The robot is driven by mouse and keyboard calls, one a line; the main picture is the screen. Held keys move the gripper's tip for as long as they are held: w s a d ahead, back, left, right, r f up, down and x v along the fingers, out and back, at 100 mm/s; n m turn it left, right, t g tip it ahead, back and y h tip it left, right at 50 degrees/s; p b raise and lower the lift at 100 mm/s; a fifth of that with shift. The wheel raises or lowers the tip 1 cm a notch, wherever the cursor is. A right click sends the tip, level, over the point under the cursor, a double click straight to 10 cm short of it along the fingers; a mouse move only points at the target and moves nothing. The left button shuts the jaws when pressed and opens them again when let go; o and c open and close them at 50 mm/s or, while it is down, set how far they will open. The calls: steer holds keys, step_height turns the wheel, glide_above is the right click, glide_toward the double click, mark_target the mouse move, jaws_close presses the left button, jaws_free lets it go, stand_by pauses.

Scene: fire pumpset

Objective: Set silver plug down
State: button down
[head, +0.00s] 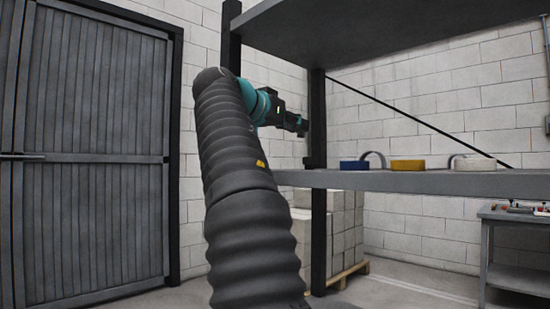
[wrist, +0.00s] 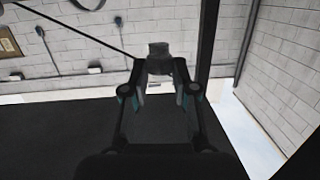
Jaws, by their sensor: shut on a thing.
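My gripper (wrist: 159,72) is shut on a short, dark grey, round plug (wrist: 158,49), held between the fingertips in the wrist view. The plug looks dark rather than bright silver. In the head view my gripper (head: 301,126) is seen from behind and to the side, near the black shelf post and above the level of the lower shelf board (head: 400,181). The plug cannot be made out clearly there. A gap between the plug and any surface cannot be judged from the wrist view.
A black post (head: 317,120) stands close to my gripper. An upper shelf (head: 380,25) hangs above. A side table (head: 518,218) stands right.

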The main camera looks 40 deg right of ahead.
steer(key=w+a+f, duration=0.1)
steer(key=w+f, duration=0.1)
steer(key=w, duration=0.1)
steer(key=w+a+f, duration=0.1)
steer(key=shift+w+a+f, duration=0.15)
steer(key=shift+w+a, duration=0.15)
steer(key=shift+w, duration=0.1)
steer(key=shift+f+b, duration=1)
steer(key=shift+f, duration=1)
steer(key=shift+f, duration=0.15)
steer(key=c, duration=0.9)
jaws_free()
